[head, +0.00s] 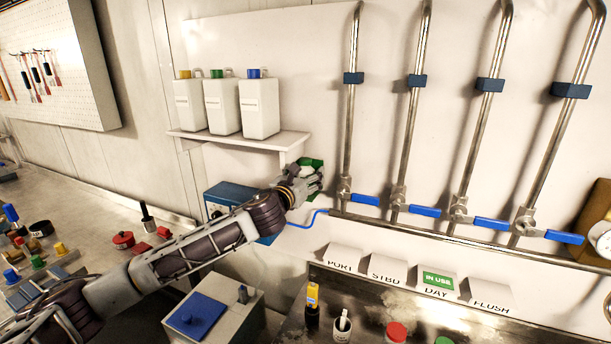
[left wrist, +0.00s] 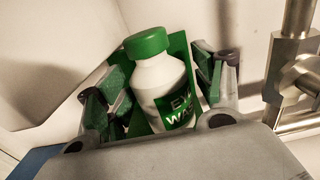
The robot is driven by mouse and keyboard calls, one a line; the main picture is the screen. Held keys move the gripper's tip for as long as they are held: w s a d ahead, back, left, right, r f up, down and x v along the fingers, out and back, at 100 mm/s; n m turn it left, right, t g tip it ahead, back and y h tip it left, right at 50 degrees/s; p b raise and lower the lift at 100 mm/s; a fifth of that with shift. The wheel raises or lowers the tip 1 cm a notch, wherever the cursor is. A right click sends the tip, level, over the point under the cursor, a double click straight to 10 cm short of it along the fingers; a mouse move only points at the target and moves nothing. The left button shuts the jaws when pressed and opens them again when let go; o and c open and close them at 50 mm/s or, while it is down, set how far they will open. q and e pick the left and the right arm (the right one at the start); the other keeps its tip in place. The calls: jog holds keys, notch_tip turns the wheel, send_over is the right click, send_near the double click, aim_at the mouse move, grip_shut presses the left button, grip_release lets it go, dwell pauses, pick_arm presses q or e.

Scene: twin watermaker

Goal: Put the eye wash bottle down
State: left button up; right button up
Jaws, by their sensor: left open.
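The eye wash bottle (left wrist: 160,85) is white with a green cap and a green label. In the left wrist view it stands slightly tilted in the picture, between the fingers of my left gripper (left wrist: 160,98). The fingers are open, one on each side of it; I cannot tell whether either touches it. A green plate (left wrist: 180,47), perhaps part of a holder, shows behind the bottle. In the head view my left gripper (head: 306,182) is at the wall, below the white shelf's right end, and mostly hides the bottle. The bottle's base is hidden. My right gripper is not in view.
Steel pipes with blue-handled valves (head: 364,199) stand just right of my left gripper. The white shelf (head: 240,139) with three jugs is above left. A blue box (head: 228,196) is behind my left arm. Label cards (head: 438,281) and a bench with small items lie below.

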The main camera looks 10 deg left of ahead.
pick_arm(q)
jog(key=shift+r, duration=0.15)
jog(key=s+a+b, duration=0.2)
jog(key=s, duration=0.9)
jog(key=shift+s+a, duration=0.15)
jog(key=shift+s, duration=0.25)
dwell(1.7)
